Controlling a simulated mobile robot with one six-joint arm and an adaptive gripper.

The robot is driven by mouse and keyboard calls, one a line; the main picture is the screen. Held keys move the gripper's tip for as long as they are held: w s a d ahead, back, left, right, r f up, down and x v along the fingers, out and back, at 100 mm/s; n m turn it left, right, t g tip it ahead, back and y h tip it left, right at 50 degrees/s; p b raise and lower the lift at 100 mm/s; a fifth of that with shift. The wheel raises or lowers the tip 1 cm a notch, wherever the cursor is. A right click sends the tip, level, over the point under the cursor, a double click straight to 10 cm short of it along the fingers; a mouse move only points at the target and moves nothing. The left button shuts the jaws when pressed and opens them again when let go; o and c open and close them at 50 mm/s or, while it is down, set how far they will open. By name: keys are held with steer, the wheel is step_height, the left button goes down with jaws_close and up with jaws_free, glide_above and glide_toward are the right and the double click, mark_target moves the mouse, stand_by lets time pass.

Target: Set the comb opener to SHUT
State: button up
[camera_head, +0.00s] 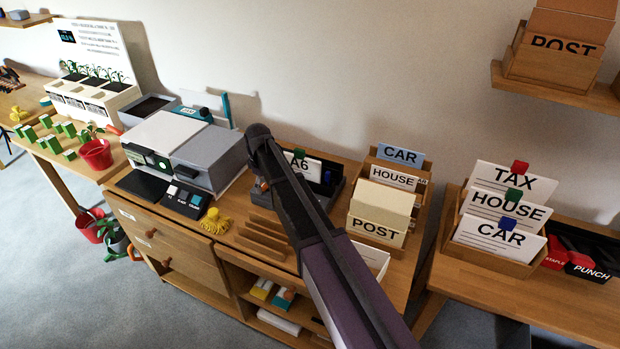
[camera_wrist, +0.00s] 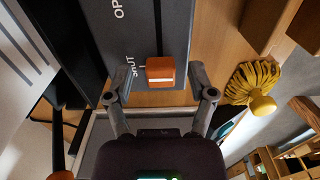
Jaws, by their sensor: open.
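The comb opener is a dark grey machine (camera_head: 262,199) on the wooden desk, partly hidden behind my arm in the head view. In the wrist view its dark panel (camera_wrist: 135,30) carries a partly visible word starting "OP" and the word SHUT. Its orange knob (camera_wrist: 160,73) has a white line across it and sits beside the SHUT lettering. My gripper (camera_wrist: 160,80) is open, with one finger on each side of the knob. I cannot tell whether either finger touches it. The gripper itself is hidden in the head view.
A yellow brush-like thing (camera_head: 213,222) lies left of the opener. A grey-and-white machine (camera_head: 172,150) stands farther left. Card holders marked POST (camera_head: 376,228) and TAX (camera_head: 499,182) stand to the right. An A6 card stands at the opener.

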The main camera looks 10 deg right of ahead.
steer(key=s+d, duration=0.2)
steer(key=d, duration=0.1)
steer(key=s+d, duration=0.1)
steer(key=shift+s+d+r+p, duration=0.1)
steer(key=shift+d+r+p, duration=0.25)
steer(key=shift+d, duration=0.05)
step_height(320, 180, up, 14)
steer(key=p, duration=1.4)
steer(key=s+d+r+m+p, duration=0.2)
steer(key=s+d+m, duration=0.6)
steer(key=s+d, duration=0.4)
steer(key=shift+s, duration=1.9)
steer(key=shift+m, duration=0.3)
steer(key=s+d+m, duration=0.2)
steer(key=s+d, duration=0.1)
steer(key=s, duration=0.3)
steer(key=shift+m, duration=0.4)
